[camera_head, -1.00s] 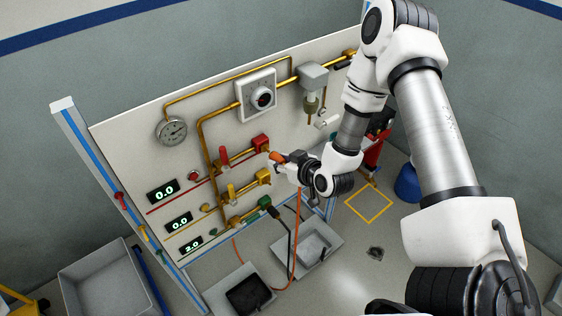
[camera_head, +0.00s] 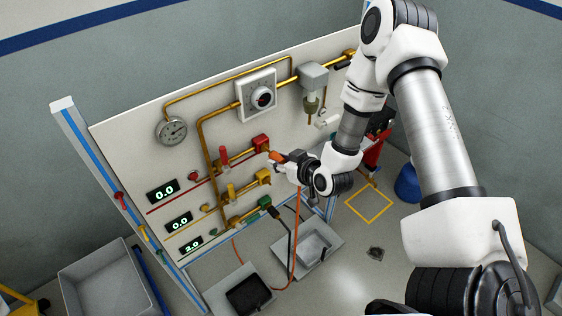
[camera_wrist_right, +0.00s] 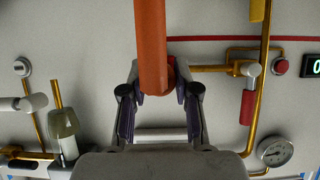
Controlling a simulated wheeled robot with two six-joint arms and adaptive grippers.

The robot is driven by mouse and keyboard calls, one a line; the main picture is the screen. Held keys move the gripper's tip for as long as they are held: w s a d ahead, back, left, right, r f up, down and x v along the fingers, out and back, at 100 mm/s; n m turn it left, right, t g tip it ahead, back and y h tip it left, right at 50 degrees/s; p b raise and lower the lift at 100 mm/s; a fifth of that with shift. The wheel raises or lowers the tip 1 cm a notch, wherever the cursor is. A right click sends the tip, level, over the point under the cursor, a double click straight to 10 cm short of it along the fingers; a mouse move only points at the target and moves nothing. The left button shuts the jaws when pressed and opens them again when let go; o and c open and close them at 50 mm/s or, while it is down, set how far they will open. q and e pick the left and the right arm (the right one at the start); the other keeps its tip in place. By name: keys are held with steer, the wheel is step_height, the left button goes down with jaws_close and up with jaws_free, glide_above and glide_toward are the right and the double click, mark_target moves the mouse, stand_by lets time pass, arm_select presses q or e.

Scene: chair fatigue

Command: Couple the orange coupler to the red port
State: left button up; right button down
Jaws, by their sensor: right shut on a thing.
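The orange coupler (camera_head: 276,156) is held in my right gripper (camera_head: 284,161) in front of the panel, just below and right of the red port (camera_head: 261,142). An orange hose hangs down from the gripper. In the right wrist view the orange coupler (camera_wrist_right: 152,45) runs down from the top edge to between the two fingers of my right gripper (camera_wrist_right: 156,80), which are shut on it. It hides most of the red port there. I cannot tell whether the coupler touches the port or is a little apart. My left gripper is not in view.
A yellow port (camera_head: 263,176) and a green port (camera_head: 264,201) sit below the red one; a dark plug with a black cable is at the green one. A red valve handle (camera_head: 223,156) stands left of the red port. Grey trays (camera_head: 318,246) lie below the panel.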

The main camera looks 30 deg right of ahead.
mark_target(280, 158)
steer(key=shift+w+a+b, duration=0.15)
steer(key=shift+w+b, duration=0.25)
steer(key=shift+w, duration=0.9)
steer(key=c, duration=0.8)
jaws_free()
steer(key=shift+o, duration=0.2)
steer(key=v, duration=0.7)
steer(key=shift+s+r, duration=0.15)
steer(key=shift+s, duration=0.2)
steer(key=shift+w, duration=0.1)
steer(key=shift+w, duration=0.1)
